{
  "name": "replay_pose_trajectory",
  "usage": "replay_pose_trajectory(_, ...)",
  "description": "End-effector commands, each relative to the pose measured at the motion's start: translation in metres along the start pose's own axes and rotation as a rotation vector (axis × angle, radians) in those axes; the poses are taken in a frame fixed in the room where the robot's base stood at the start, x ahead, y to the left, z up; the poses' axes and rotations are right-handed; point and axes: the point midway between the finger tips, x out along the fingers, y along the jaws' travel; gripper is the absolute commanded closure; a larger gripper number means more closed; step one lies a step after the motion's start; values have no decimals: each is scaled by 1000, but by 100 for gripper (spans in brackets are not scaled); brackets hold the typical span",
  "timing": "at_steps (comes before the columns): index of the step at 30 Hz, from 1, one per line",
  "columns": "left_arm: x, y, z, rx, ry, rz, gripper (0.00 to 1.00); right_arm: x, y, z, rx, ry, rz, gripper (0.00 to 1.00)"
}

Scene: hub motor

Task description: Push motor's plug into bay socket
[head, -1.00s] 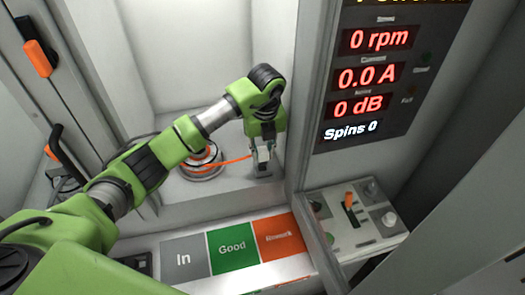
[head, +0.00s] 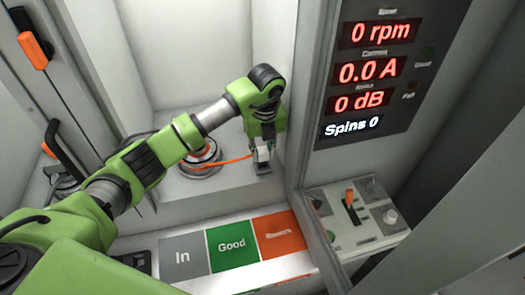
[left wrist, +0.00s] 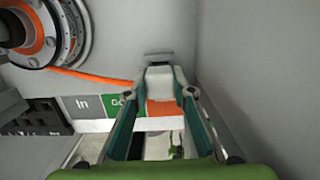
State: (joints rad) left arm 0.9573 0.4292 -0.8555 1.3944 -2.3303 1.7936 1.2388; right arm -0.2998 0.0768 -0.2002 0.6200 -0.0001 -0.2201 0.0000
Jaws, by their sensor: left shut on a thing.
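The hub motor (head: 202,158) sits on the bay floor, a round grey body with an orange ring. It also shows at the upper left of the left wrist view (left wrist: 38,32). An orange cable (left wrist: 90,74) runs from it to the plug. My left gripper (head: 262,154) is inside the bay near its right wall. In the left wrist view its fingers (left wrist: 160,92) are shut on the pale plug (left wrist: 160,76). A small grey slotted shape (left wrist: 158,56) lies just beyond the plug, perhaps the socket. I cannot tell whether they touch. My right gripper is not seen.
A strip with In, Good and Rework fields (head: 232,248) lies in front of the bay. A control box (head: 355,218) with an orange-tipped lever stands right, below a panel (head: 370,70) reading 0 rpm and Spins 0. The bay's right wall (left wrist: 255,70) is close to my gripper.

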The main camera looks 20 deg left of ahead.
Motion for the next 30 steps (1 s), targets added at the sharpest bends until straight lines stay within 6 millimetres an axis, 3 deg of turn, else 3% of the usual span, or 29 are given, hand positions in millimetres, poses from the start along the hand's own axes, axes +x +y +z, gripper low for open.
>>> replay_pose_trajectory(30,9,0,-1,0,0,0,100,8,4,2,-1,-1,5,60)
